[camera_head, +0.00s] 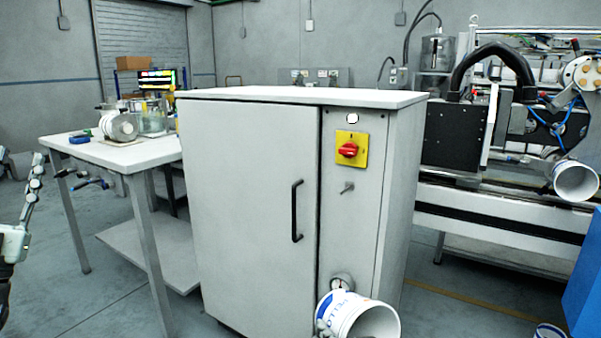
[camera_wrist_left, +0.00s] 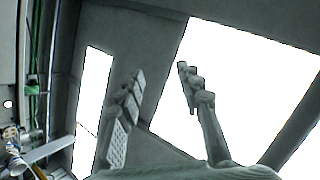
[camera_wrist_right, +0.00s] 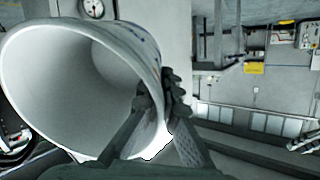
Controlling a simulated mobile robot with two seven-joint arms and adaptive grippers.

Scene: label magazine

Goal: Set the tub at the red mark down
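A white tub (camera_head: 340,312) with blue print is at the bottom of the head view, tilted on its side with its mouth toward the lower right. In the right wrist view the tub (camera_wrist_right: 70,85) fills the left side. My right gripper (camera_wrist_right: 160,98) is shut on its wall, one finger inside and one outside. The head view barely shows this gripper. My left gripper (camera_wrist_left: 158,85) is open and empty, pointing up toward bright ceiling panels. Its arm shows at the left edge of the head view. I see no red mark on a surface.
A grey cabinet (camera_head: 250,200) with a black handle and a red knob (camera_head: 347,150) stands ahead. A table (camera_head: 130,155) with items is at left. A labelling machine (camera_head: 470,130) is at right, with another white tub (camera_head: 575,181). Another tub (camera_head: 548,333) is cut off at the bottom right.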

